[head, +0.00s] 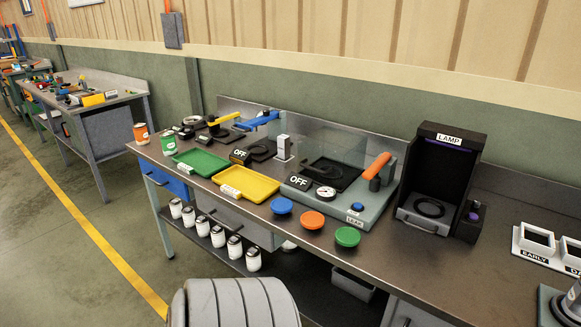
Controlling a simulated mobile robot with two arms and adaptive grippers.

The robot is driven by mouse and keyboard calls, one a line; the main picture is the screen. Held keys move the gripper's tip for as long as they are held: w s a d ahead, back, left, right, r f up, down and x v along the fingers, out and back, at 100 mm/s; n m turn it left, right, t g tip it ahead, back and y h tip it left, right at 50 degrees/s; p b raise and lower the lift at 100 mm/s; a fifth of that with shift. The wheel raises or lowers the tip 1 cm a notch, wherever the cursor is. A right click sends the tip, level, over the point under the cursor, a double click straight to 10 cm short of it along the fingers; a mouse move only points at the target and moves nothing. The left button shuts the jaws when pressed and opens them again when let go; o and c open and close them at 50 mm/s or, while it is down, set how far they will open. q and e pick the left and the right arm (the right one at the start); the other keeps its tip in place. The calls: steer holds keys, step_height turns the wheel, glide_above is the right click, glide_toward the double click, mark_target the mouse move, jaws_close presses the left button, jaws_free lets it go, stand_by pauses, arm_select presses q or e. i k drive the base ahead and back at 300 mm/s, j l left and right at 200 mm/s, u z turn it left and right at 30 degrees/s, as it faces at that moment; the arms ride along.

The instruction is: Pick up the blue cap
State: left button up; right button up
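The blue cap (281,206) is a round disc lying on the workbench (395,257) near its front edge. It is in front of the grey leak station and to the right of the yellow tray. An orange cap (312,220) and a green cap (347,237) lie to its right in a slanting row, with small gaps between them. Nothing covers the blue cap. Neither of my grippers shows in the head view.
The leak station (345,207) has an orange handle. A black lamp box (444,180) stands to its right. A yellow tray (246,186) and a green tray (201,162) lie left. Bare bench surface extends right of the green cap.

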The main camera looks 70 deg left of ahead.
mark_target(281, 205)
steer(key=u, duration=2.4)
steer(key=z, duration=2.05)
steer(key=i+j+u, duration=0.15)
steer(key=i+u, duration=0.5)
steer(key=i+j, duration=0.05)
steer(key=i, duration=0.05)
